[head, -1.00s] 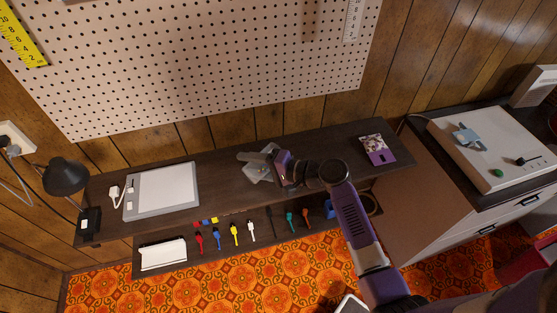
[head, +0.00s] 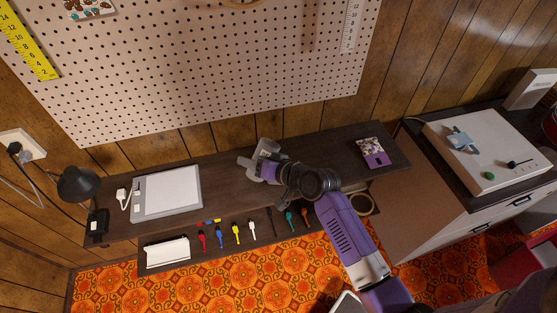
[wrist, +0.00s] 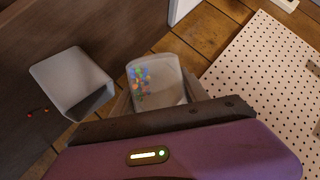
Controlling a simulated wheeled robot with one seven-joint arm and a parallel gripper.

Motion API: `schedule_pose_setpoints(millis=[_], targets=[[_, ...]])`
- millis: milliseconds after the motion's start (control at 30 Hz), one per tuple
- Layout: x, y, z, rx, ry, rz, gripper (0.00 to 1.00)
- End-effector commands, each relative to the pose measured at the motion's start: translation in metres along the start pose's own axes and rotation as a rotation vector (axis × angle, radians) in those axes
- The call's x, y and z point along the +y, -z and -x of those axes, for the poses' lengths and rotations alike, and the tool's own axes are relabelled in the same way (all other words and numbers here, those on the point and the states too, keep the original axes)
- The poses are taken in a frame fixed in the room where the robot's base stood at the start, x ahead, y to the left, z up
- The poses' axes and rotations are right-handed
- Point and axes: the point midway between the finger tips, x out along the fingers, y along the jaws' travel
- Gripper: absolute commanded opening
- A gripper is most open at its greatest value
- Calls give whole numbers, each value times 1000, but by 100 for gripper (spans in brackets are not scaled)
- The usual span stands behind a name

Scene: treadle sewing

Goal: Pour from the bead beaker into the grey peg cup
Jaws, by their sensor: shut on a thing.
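My gripper (head: 258,160) is shut on the bead beaker (wrist: 167,88), a pale translucent cup. Many-coloured beads lie inside it, gathered to one side in the wrist view. The beaker is tilted. The grey peg cup (wrist: 70,78) is a plain square-sided cup close beside the beaker, to its left in the wrist view. The two look apart; whether any bead is in the grey cup is hidden. In the head view the pale shapes at my gripper are too small to tell apart.
Two small reddish dots, apparently beads, lie by the grey cup on the dark table (head: 225,177). A tablet (head: 167,191) and a lamp (head: 78,183) stand left. Coloured tools line the front shelf. A patterned card (head: 371,152) lies right. A pegboard (head: 200,75) rises behind.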

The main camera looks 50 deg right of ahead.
Motion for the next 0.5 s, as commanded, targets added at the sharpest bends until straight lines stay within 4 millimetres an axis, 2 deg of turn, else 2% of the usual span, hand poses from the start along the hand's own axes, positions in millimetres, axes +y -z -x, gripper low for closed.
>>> schedule_pose_setpoints(millis=[167, 400, 500], targets=[[3, -15, -7, 36, -54, 134, 10], [-2, -18, -6, 79, -116, 286, 10], [3, -25, -11, 96, -139, 338, 10]])
